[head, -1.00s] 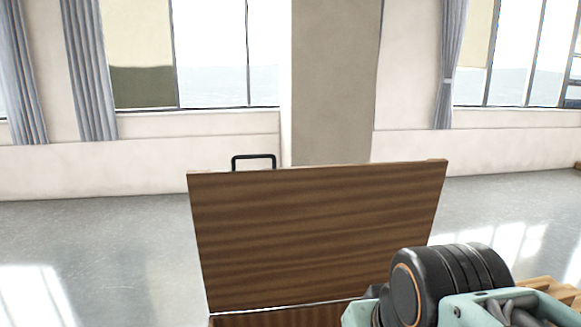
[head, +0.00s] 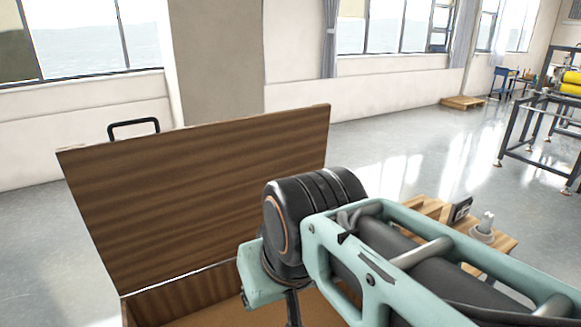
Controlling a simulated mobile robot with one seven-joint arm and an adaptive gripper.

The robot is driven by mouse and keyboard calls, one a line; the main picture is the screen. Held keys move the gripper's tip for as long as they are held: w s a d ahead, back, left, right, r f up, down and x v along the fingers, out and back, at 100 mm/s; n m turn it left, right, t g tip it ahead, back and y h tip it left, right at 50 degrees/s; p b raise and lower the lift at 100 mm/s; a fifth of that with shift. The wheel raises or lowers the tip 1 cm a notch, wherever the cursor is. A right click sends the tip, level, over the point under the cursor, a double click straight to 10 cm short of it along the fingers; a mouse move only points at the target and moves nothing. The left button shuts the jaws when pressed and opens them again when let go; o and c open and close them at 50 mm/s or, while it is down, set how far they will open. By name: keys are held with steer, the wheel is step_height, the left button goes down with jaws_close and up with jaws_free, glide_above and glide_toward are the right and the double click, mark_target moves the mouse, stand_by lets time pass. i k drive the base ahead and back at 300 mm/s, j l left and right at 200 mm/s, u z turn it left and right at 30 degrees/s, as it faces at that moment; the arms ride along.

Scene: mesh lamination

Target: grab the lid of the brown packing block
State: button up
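The brown packing block is a wooden box (head: 160,303) at the lower left of the head view, with a bare inside partly showing. Its lid (head: 195,195) stands raised and open, its wood-grained face towards me. A black handle (head: 134,124) shows behind the lid's top edge at the left. My arm reaches in from the lower right, in front of the lid's lower right part and over the box. My gripper is at best a dark piece at the bottom edge; its fingers are not visible.
A wooden pallet or table (head: 430,212) with a black item (head: 460,210) and a grey fitting (head: 484,228) lies right of the box, partly behind my arm. A metal frame (head: 545,130) with a yellow roller stands at the far right. Open grey floor lies between.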

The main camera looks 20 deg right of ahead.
mark_target(487, 220)
steer(key=z, duration=2.2)
steer(key=i+l, duration=0.1)
steer(key=l, duration=0.55)
steer(key=i+l+u, duration=0.1)
steer(key=l, duration=0.25)
steer(key=i+l+u, duration=0.1)
steer(key=i+l, duration=0.2)
steer(key=i+l+u, duration=0.1)
steer(key=i+l, duration=0.15)
steer(key=i, duration=0.2)
steer(key=i+l+u, duration=0.15)
steer(key=i, duration=0.25)
steer(key=l, duration=0.15)
